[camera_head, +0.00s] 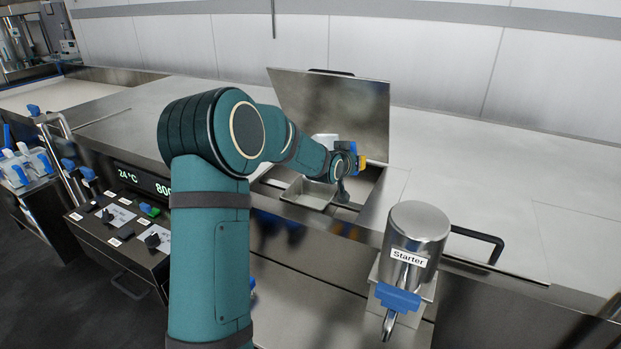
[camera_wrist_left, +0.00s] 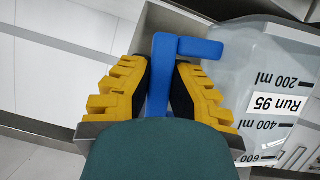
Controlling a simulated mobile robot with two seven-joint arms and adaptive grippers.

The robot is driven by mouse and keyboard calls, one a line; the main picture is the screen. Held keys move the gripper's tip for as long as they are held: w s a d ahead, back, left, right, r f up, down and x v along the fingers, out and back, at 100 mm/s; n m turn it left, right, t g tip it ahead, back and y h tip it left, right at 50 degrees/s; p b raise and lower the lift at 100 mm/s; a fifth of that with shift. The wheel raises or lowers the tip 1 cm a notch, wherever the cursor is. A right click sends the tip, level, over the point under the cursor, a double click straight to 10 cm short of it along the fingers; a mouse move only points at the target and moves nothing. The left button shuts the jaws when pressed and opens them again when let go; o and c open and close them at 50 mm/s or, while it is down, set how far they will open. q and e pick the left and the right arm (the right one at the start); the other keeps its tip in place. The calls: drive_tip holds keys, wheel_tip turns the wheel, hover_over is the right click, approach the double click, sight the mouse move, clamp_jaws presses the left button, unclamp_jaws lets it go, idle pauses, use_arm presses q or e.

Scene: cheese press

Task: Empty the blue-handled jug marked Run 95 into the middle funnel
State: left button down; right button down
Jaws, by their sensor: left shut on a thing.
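The jug marked Run 95 (camera_wrist_left: 270,90) is translucent, with a volume scale and a white label. In the left wrist view it is at the right, and its label reads upside down. My left gripper (camera_wrist_left: 161,75) is shut on the jug's blue handle (camera_wrist_left: 158,85), one yellow finger on each side. In the head view my left gripper (camera_head: 351,160) is over an open hatch in the steel counter, and my arm hides part of it. The jug's tilt and contents cannot be told. I cannot make out any funnel. My right gripper is out of view.
A raised steel lid (camera_head: 335,105) stands behind the hatch, with a steel tray (camera_head: 308,194) in the opening. A steel Starter vessel (camera_head: 416,232) with a blue valve stands at the front right. Blue-topped items (camera_head: 28,165) are at the far left. The right counter (camera_head: 500,180) is clear.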

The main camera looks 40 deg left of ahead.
use_arm(q)
drive_tip(key=shift+a+f+m+y, duration=0.15)
drive_tip(key=shift+f+m+y, duration=0.4)
drive_tip(key=shift+m, duration=0.15)
drive_tip(key=shift+s+a+f, duration=0.1)
drive_tip(key=shift+a+f, duration=0.05)
drive_tip(key=shift+a, duration=0.1)
drive_tip(key=shift+r+p, duration=0.75)
drive_tip(key=shift+r, duration=0.8)
